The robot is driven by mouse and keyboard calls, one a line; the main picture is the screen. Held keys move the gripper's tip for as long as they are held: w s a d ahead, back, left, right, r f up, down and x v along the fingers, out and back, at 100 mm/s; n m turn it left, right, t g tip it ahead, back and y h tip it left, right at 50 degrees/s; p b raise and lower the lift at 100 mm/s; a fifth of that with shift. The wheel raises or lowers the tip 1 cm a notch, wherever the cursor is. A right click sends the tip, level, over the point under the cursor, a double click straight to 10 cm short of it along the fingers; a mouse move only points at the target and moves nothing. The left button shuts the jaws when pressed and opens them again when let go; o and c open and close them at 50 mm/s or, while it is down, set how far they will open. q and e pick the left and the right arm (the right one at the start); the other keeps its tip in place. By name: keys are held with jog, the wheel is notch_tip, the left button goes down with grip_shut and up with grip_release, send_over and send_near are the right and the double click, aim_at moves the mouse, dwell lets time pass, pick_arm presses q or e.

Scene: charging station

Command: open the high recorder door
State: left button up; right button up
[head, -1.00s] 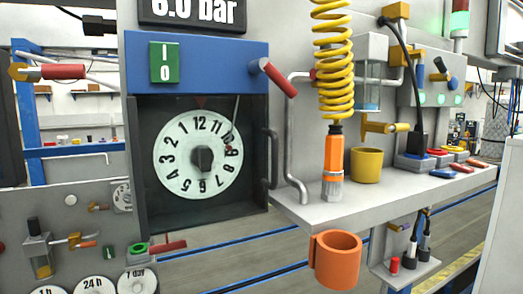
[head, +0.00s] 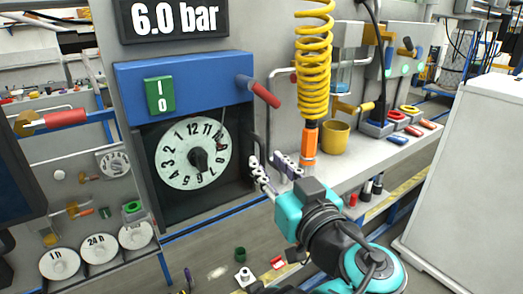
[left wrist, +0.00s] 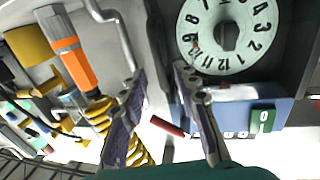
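The high recorder is a blue-topped box (head: 190,80) with a dark-framed glass door (head: 150,140) that looks shut over a white number dial (head: 180,165). A dark upright handle (head: 257,135) stands at the door's right edge. My left gripper (head: 275,165) is open beside the handle's lower part, its fingers spread. In the left wrist view, seen upside down, the open fingers (left wrist: 159,72) straddle the dark handle (left wrist: 157,40) from either side, with no clear contact. The dial (left wrist: 220,38) also shows there. My right gripper is not in view.
An orange-tipped tool (head: 309,150) on a yellow coiled hose (head: 314,60) hangs just right of the handle. A red lever (head: 265,95) juts out above it. A yellow cup (head: 335,137) stands on the shelf (head: 370,148). A white cabinet (head: 465,170) is at right.

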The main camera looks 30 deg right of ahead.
aim_at(263, 158)
pick_arm(q)
jog(key=shift+w+d, duration=0.15)
jog(key=shift+w, duration=1.7)
jog(key=shift+c, duration=0.4)
grip_shut()
